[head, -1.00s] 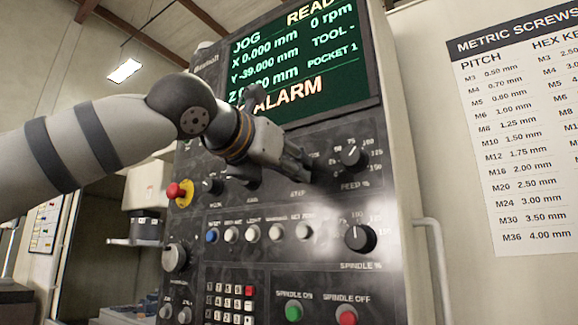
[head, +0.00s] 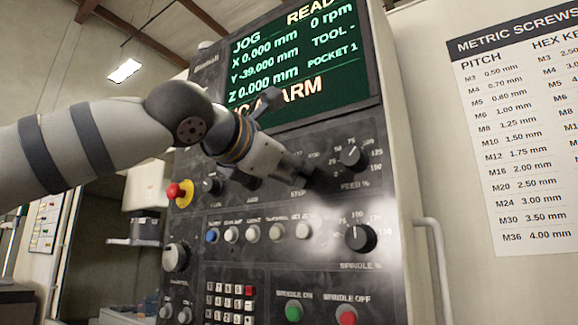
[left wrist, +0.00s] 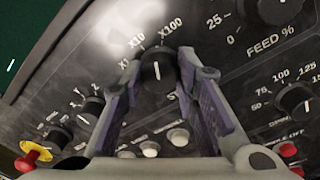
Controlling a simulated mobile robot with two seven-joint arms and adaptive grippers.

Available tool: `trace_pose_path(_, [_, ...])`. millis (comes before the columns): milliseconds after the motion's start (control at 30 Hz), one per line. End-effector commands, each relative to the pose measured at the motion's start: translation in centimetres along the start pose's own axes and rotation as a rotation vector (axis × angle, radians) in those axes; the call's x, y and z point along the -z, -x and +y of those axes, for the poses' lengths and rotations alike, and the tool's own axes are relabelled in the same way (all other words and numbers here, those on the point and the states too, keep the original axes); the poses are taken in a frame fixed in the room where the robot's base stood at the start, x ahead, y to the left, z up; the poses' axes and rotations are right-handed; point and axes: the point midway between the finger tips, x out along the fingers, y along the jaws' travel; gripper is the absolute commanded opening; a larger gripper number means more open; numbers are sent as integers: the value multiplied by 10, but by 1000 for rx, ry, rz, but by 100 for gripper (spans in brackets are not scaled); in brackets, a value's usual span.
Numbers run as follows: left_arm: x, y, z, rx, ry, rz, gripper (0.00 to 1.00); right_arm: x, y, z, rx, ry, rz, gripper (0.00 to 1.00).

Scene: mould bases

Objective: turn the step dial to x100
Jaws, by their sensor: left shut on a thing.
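The step dial (left wrist: 156,68) is a black knob with a white pointer line, in the upper middle of the left wrist view. Labels X1, X10 and X100 are printed around its far side. My left gripper (left wrist: 158,64) has a finger on each side of the knob and is shut on it. I cannot tell for sure which label the pointer is on. In the head view my left gripper (head: 303,178) reaches the panel just above the STEP label and hides the dial. My right gripper is not in view.
The control panel (head: 300,265) carries other controls close by: the feed dial (head: 353,158), the spindle dial (head: 360,238), a row of round buttons and a red emergency stop (head: 175,190). The screen (head: 300,50) above reads ALARM. A metric screw chart (head: 520,140) hangs on the right wall.

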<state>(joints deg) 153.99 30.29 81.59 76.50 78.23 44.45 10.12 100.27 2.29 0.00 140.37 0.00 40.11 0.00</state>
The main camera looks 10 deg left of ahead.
Motion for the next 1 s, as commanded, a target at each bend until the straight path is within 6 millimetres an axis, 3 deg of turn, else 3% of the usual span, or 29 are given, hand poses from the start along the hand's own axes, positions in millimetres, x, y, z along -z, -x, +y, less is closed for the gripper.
trace_pose_path(400, [1, 0, 0, -3, -235, -15, 0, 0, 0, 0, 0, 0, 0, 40])
trace_pose_path(1000, [1, 0, 0, -3, -293, -18, 0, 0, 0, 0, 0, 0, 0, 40])
